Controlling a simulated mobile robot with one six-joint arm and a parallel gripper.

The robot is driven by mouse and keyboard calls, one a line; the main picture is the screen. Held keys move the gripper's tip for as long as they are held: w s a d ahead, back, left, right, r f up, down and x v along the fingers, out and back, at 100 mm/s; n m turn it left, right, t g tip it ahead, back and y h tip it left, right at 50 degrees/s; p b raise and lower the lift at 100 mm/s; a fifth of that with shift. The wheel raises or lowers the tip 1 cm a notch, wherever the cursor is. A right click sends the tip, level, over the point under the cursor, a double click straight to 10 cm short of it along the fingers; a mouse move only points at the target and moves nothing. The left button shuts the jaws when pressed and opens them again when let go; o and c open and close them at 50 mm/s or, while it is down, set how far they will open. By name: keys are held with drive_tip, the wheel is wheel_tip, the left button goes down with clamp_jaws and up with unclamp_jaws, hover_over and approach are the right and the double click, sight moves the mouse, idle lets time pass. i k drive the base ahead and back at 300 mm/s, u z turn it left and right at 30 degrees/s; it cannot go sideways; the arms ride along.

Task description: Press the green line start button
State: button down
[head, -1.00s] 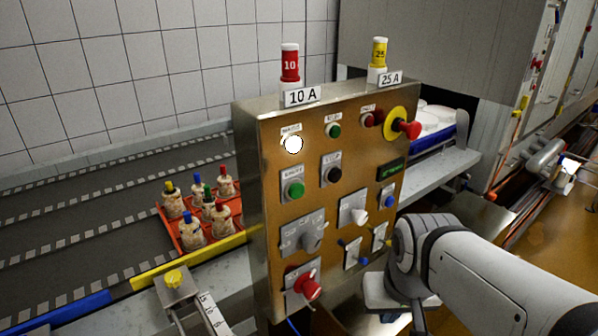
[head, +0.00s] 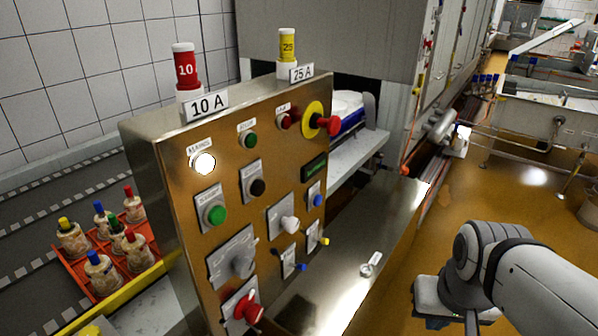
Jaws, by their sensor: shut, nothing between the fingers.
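The control panel (head: 168,150) is a brass-coloured slanted box on the left half of the head view. A green push button (head: 216,214) sits on a grey labelled plate at its left, below a lit white lamp (head: 204,163). A black button (head: 258,187) is to its right, and a smaller green lamp or button (head: 249,140) is higher up. The label text is too small to read surely. My gripper (head: 470,322) is at the lower right, shut and empty, well apart from the panel. Its fingertips are cut off by the frame's bottom edge.
Red (head: 185,68) and yellow (head: 287,46) fuses stand on top. An orange tray (head: 80,273) of bottles is left. Brown floor lies right.

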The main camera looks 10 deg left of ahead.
sight(217, 216)
drive_tip(key=z, duration=0.9)
drive_tip(key=k, duration=2.25)
drive_tip(key=u, duration=1.2)
drive_tip(key=i, duration=1)
